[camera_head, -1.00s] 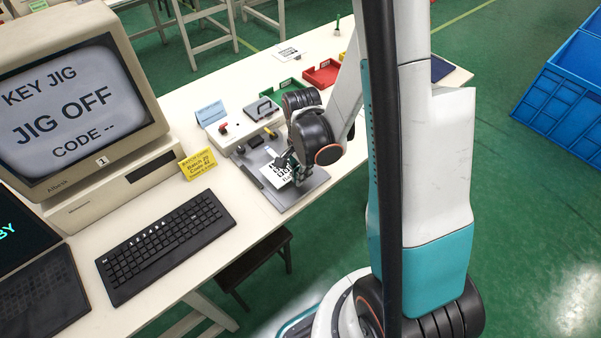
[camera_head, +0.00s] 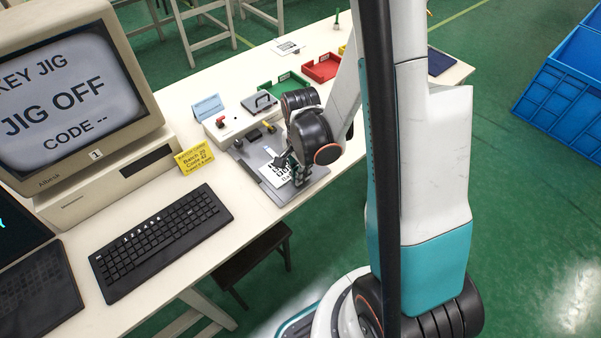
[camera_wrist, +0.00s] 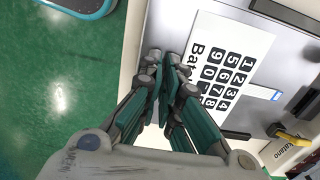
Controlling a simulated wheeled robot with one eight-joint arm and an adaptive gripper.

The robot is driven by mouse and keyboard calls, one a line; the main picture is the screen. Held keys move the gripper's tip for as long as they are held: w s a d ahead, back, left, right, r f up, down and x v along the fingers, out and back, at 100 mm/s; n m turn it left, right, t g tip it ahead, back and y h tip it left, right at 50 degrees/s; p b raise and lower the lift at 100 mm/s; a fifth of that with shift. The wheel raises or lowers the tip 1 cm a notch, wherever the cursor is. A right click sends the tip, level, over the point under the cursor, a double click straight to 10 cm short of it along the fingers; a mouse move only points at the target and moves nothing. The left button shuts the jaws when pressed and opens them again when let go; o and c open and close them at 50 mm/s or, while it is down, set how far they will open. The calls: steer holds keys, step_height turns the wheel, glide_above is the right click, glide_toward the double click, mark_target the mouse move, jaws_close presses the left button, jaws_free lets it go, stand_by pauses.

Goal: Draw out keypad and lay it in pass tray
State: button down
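The keypad (camera_wrist: 228,65) is a white film with black printed keys and a narrow tail. It lies over the grey plate of the jig (camera_wrist: 170,22); in the head view the keypad (camera_head: 281,174) is partly covered by my gripper (camera_head: 299,178). The tail's blue tip points at a dark connector (camera_wrist: 303,104), with a small gap between them. My gripper (camera_wrist: 166,62) has its fingers closed together at the film's lettered edge; the exact grip line is hidden. A green tray (camera_head: 279,88) and a red tray (camera_head: 321,68) stand farther back; their labels are unreadable.
A monitor (camera_head: 65,95) reads "JIG OFF" and "CODE --". A keyboard (camera_head: 160,243) and a yellow batch card (camera_head: 195,160) are left of the jig. A lidded grey block (camera_head: 259,102) stands behind it. The table's front edge is close to the plate.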

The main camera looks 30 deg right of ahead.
steer(key=c, duration=1.7)
jaws_free()
steer(key=shift+r, duration=6)
steer(key=shift+r, duration=0.1)
steer(key=s+a+r+n+t, duration=0.2)
steer(key=r+n, duration=0.2)
steer(key=n, duration=0.1)
steer(key=s+a+r+n+t, duration=0.2)
steer(key=s+a+r+n, duration=0.1)
steer(key=r+n, duration=0.2)
steer(key=s+a+r+n+t, duration=0.2)
steer(key=s+r+n+t, duration=0.1)
steer(key=r+n, duration=0.1)
steer(key=shift+s+a+r+n, duration=0.15)
steer(key=shift+a+r+n, duration=0.15)
steer(key=shift+n, duration=0.6)
